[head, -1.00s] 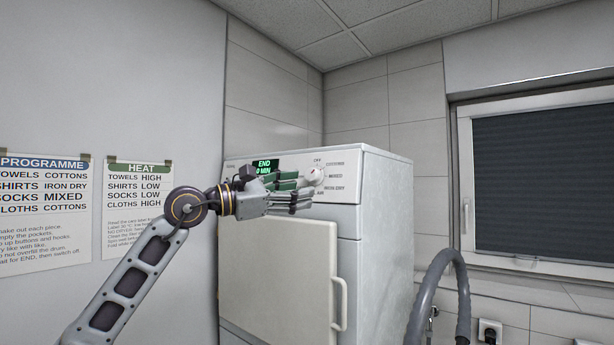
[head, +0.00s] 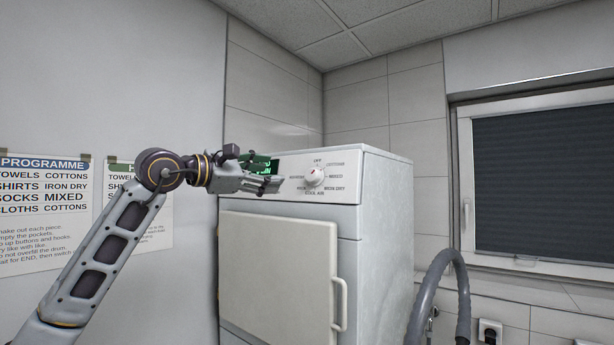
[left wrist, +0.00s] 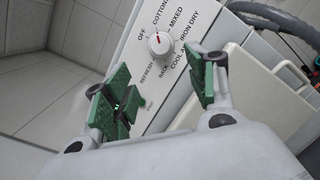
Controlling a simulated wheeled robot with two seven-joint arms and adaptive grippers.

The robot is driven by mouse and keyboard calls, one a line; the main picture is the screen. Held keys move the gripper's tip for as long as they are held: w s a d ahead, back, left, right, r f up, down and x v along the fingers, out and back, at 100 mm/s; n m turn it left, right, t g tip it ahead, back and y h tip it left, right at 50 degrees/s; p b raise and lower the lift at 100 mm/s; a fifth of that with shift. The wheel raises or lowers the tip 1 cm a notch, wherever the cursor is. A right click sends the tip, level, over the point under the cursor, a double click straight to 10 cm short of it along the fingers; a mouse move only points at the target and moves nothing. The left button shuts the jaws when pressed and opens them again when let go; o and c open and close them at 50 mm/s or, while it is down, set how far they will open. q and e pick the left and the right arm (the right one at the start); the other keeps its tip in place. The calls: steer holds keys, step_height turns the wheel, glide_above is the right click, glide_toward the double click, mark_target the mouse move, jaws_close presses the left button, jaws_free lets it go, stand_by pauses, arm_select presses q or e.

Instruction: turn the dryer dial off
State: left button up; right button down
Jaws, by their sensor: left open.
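The dryer dial (head: 315,177) is a round white knob with a red mark on the dryer's front panel. In the left wrist view the dial (left wrist: 160,43) stands clear beyond the fingers, with labels around it. My right gripper is not in view.
The white dryer (head: 380,230) has a closed front door (head: 275,270) with a handle. A grey hose (head: 440,280) stands at right. Notices hang on the left wall. A window is at right.

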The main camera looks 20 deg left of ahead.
mark_target(310, 175)
arm_select(q)
steer(key=p+x, duration=0.4)
steer(key=x, duration=0.8)
steer(key=shift+p+x, duration=0.35)
steer(key=shift+x, duration=0.45)
steer(key=c, duration=1)
steer(key=shift+f, duration=0.1)
steer(key=shift+d+f+n+t+y+b, duration=0.1)
steer(key=shift+n+t+y+b, duration=0.4)
steer(key=shift+n+b, duration=1.45)
steer(key=shift+s+n+t+y+b, duration=0.1)
steer(key=shift+n+t+y+b, duration=0.25)
steer(key=shift+n+b, duration=1.05)
steer(key=shift+n+t+y+b, duration=0.15)
steer(key=shift+n+y+b, duration=0.35)
steer(key=shift+n, duration=1.55)
